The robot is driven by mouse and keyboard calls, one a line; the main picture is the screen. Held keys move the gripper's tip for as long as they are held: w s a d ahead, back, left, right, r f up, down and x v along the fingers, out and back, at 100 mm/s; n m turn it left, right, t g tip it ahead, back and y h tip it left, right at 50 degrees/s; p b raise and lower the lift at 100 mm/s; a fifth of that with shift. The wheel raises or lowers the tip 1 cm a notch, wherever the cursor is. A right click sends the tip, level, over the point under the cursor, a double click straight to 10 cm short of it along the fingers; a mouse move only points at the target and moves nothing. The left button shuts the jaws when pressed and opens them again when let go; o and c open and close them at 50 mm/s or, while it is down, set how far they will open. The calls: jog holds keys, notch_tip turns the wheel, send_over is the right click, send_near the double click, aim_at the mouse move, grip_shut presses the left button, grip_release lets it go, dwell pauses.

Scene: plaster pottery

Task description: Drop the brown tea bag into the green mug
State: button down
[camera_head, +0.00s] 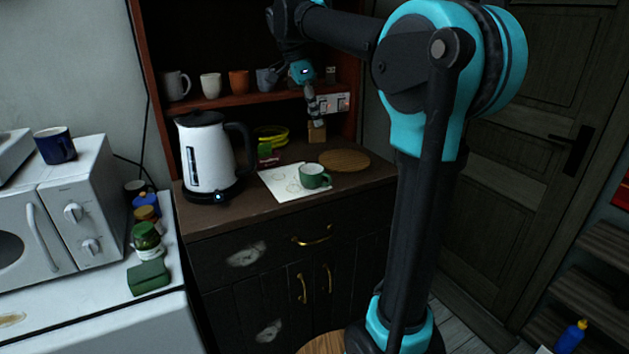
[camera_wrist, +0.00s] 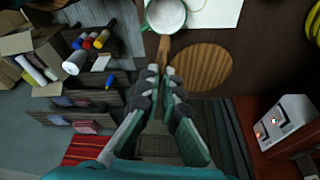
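The green mug (camera_head: 314,177) stands upright on a white sheet on the brown cabinet top. It also shows at the top of the wrist view (camera_wrist: 150,22), with its pale inside visible. My gripper (camera_head: 313,112) is above the cabinet top, behind the mug in the head view. Its fingers are close together in the wrist view (camera_wrist: 165,78). The brown tea bag (camera_head: 317,132) hangs at the fingertips. It shows as a narrow brown piece (camera_wrist: 163,48) beyond them in the wrist view, near the mug's rim. The exact grip is partly hidden by the fingers.
A white kettle (camera_head: 205,152) stands left of the mug. A round wooden board (camera_head: 344,160) lies to its right on the sheet's (camera_head: 280,183) far side. A red-brown shelf (camera_head: 235,99) with several cups runs behind. A green-labelled packet (camera_head: 265,152) stands near the kettle.

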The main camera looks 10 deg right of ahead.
aim_at(316, 129)
jog(key=shift+f, duration=1.95)
jog(key=c, duration=1.6)
grip_release()
jog(key=shift+c, duration=0.2)
jog(key=v, duration=1.2)
jog(key=shift+w, duration=0.1)
